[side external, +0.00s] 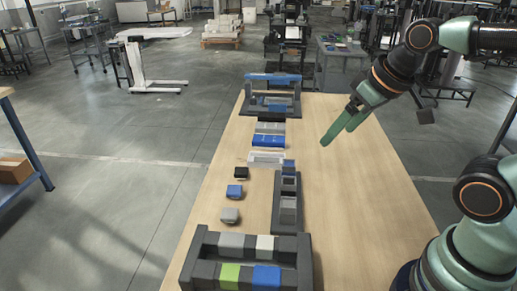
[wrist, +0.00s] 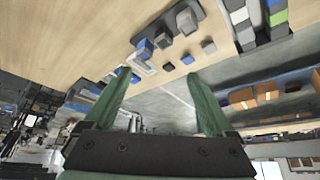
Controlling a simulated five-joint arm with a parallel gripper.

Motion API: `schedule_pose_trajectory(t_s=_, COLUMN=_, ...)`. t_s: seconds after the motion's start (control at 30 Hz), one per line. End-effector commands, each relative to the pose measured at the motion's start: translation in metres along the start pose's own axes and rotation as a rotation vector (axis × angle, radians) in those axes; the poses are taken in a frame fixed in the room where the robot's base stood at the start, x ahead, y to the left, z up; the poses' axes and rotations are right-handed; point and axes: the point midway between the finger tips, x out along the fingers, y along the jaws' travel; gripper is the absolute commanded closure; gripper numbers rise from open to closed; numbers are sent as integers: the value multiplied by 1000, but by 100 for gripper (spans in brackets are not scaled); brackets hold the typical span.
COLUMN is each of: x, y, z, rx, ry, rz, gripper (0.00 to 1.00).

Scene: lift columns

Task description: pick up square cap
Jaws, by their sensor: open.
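No part is clearly recognisable as the square cap. Three small squarish pieces stand in a row on the left of the table in the side view: a black one (side external: 241,172), a blue one (side external: 234,191) and a grey one (side external: 229,215). In the wrist view, small black (wrist: 168,67), blue (wrist: 187,59) and grey (wrist: 208,46) pieces lie beyond the fingertips. My gripper (side external: 336,136) has green fingers and hangs above the table, right of the row and apart from all parts. Its fingers also show in the wrist view (wrist: 158,73), spread and empty.
A dark rack (side external: 289,206) with column pieces stands mid-table. A dark holder (side external: 204,270) with grey, green and blue blocks is at the front. A white tray (side external: 266,157), blue parts (side external: 269,139) and a dark frame (side external: 272,97) lie farther back. The table's right side is bare.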

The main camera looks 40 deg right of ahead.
Motion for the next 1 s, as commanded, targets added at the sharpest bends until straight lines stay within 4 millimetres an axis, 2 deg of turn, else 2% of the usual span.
schedule_pose_trajectory(t_s=0.27, x=1, y=-1, z=-7, rx=19, ry=-10, rz=-1, gripper=11)
schedule_pose_trajectory(t_s=0.37, x=4, y=-3, z=-23, rx=62, ry=-31, rz=-3, gripper=11)
schedule_pose_trajectory(t_s=0.57, x=24, y=-10, z=-68, rx=197, ry=-89, rz=-2, gripper=11)
schedule_pose_trajectory(t_s=0.77, x=60, y=-19, z=-109, rx=336, ry=-146, rz=9, gripper=11)
schedule_pose_trajectory(t_s=1.0, x=122, y=-32, z=-145, rx=502, ry=-213, rz=35, gripper=11)
